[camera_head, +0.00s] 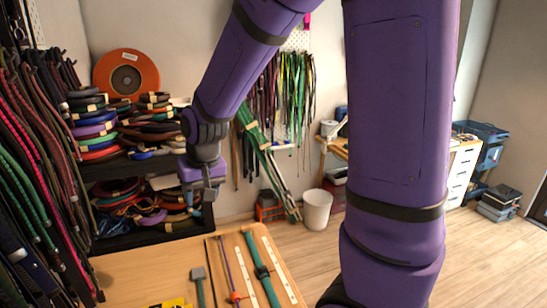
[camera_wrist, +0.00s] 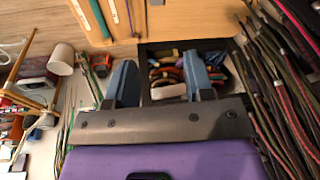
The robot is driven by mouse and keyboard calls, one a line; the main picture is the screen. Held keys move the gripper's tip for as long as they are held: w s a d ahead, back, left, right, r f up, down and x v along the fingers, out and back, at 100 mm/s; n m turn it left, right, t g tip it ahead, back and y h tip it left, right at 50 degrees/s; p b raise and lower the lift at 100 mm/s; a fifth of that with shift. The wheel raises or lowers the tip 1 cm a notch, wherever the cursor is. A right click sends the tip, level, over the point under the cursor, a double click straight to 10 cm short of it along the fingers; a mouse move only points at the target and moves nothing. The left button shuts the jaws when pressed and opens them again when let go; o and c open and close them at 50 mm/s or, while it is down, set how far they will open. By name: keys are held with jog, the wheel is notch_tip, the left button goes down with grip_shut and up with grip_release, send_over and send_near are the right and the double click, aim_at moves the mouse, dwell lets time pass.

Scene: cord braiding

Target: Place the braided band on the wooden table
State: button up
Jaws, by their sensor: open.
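The wooden table (camera_head: 140,269) fills the lower middle of the head view, and its edge shows at the top of the wrist view (camera_wrist: 189,20). A teal band (camera_head: 262,268) with a dark clasp-like piece lies lengthwise on it. I cannot tell whether this is the braided band. A green strip (camera_wrist: 100,18) shows on the table in the wrist view. My gripper (camera_head: 207,193) is above and beyond the table's far edge, in front of the shelf. In the wrist view its two blue fingers (camera_wrist: 160,82) are apart, with nothing held between them.
A dark shelf (camera_head: 150,239) with coiled cords stands behind the table. Hanging cords (camera_head: 35,150) crowd the left side. On the table lie pale rulers (camera_head: 283,268), a purple cord and a grey-headed tool (camera_head: 199,283). A white bin (camera_head: 317,209) stands on the floor beyond.

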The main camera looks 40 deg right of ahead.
jog(key=s+d+r+n+t, duration=0.1)
jog(key=s+d+r, duration=0.1)
jog(key=s+r, duration=0.5)
jog(key=s+d+r+n+t, duration=0.1)
jog(key=s+d+r, duration=0.1)
jog(key=s+r, duration=0.5)
jog(key=s, duration=0.6)
jog(key=shift+s+r+t+h, duration=0.25)
jog(key=shift+r+t+h, duration=0.15)
